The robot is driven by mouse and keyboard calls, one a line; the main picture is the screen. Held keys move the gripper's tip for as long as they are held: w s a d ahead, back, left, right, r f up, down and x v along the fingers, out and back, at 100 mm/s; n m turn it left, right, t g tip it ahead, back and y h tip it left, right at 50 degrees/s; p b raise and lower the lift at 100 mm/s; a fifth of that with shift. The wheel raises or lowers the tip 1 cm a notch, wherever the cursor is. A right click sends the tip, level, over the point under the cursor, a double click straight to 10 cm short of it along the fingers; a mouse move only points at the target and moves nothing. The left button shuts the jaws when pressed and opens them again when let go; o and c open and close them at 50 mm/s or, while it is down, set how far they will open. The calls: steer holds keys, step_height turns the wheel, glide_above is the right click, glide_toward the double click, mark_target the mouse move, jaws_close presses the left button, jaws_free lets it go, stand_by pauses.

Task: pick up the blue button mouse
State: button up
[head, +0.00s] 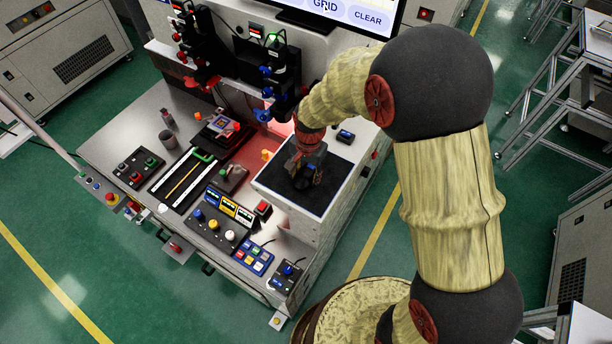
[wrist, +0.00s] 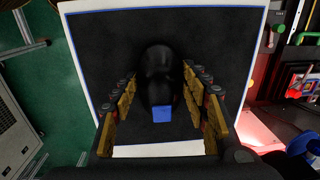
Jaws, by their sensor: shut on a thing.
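The blue button mouse (wrist: 158,75) is a dark rounded body with a bright blue patch at its lower end in the wrist view. It is over the black mat (wrist: 100,50), between the two fingers of my gripper (wrist: 160,88). My gripper is shut on the mouse, one yellow-padded finger on each side. In the head view my gripper (head: 305,177) is low over the black mat (head: 275,180) on the right end of the bench. A small blue spot shows among the fingers there. Whether the mouse touches the mat cannot be told.
Another small dark device with a blue top (head: 345,135) lies at the mat's far right. Left of the mat are a red button box (head: 263,208), control panels (head: 215,230) and a blue keypad (head: 253,257). Camera stands and a monitor (head: 340,15) stand behind.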

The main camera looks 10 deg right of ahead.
mark_target(305, 174)
steer(key=c, duration=0.6)
steer(key=shift+o, duration=0.2)
steer(key=shift+r, duration=0.1)
steer(key=shift+w+r, duration=0.1)
steer(key=shift+r, duration=0.4)
step_height(305, 174, up, 2)
steer(key=shift+r, duration=0.2)
steer(key=s+d+r+p, duration=0.1)
steer(key=s+d+r, duration=0.2)
steer(key=s+r, duration=0.8)
steer(key=w+f+b, duration=0.2)
steer(key=w+f, duration=0.1)
steer(key=f, duration=0.1)
steer(key=w+f+b, duration=0.1)
steer(key=w+f, duration=0.3)
steer(key=w+a+f+b, duration=0.1)
steer(key=w+f+b, duration=0.1)
steer(key=w+f, duration=0.1)
steer(key=shift+w+f+b, duration=0.3)
steer(key=shift+f, duration=0.55)
steer(key=shift+w+f, duration=0.15)
steer(key=shift+w, duration=0.15)
steer(key=shift+w+a, duration=0.1)
